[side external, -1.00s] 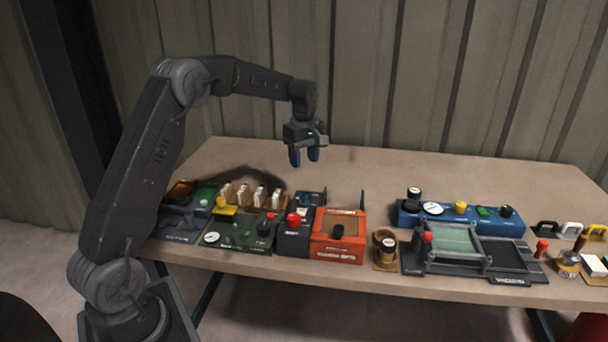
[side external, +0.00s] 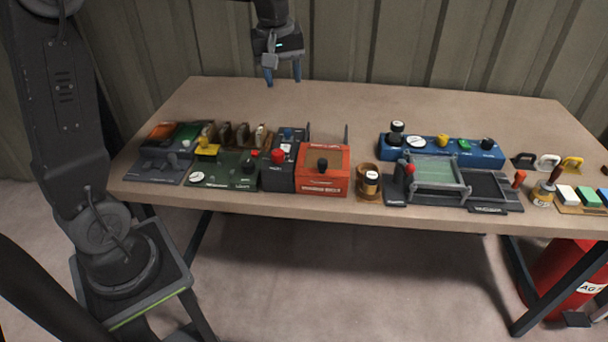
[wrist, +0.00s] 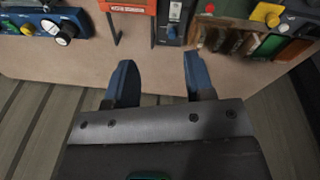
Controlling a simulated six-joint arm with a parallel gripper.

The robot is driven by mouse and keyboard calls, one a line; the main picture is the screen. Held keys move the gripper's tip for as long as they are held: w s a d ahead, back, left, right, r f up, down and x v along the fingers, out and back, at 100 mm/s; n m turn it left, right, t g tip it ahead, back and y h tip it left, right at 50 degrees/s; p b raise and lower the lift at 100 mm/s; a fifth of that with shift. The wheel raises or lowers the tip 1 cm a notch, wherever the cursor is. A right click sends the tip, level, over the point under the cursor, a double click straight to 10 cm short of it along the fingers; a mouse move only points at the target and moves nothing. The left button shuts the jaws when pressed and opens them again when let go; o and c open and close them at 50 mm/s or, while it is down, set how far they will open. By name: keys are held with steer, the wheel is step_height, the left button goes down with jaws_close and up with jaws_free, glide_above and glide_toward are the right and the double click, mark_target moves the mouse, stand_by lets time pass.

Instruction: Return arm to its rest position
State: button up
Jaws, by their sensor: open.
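My gripper (side external: 283,76) hangs in the air above the back part of the table, fingers pointing down. Its two blue fingers are apart with nothing between them. The wrist view also shows my gripper (wrist: 160,82) open and empty, over the bare wooden table top (wrist: 75,80). It touches none of the devices. Most of my forearm is cut off by the top of the side view.
Below stand an orange box (side external: 323,170), a dark green panel (side external: 235,168) and a dark unit with a red knob (side external: 277,156). A blue console (side external: 440,152) and a framed green screen (side external: 435,172) stand to the right. The back of the table is clear.

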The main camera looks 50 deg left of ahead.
steer(key=s+d+m+t, duration=0.1)
steer(key=s+d+m, duration=0.3)
steer(key=s, duration=0.3)
steer(key=s+d+f+m+t, duration=0.1)
steer(key=s+d+m, duration=0.3)
steer(key=s, duration=0.3)
steer(key=s+d+m+t, duration=0.1)
steer(key=s+d+m, duration=0.2)
steer(key=s, duration=0.4)
steer(key=shift+d+f+m+t+h, duration=0.3)
steer(key=shift+d+m, duration=0.1)
steer(key=shift+d, duration=0.05)
steer(key=shift+o, duration=0.2)
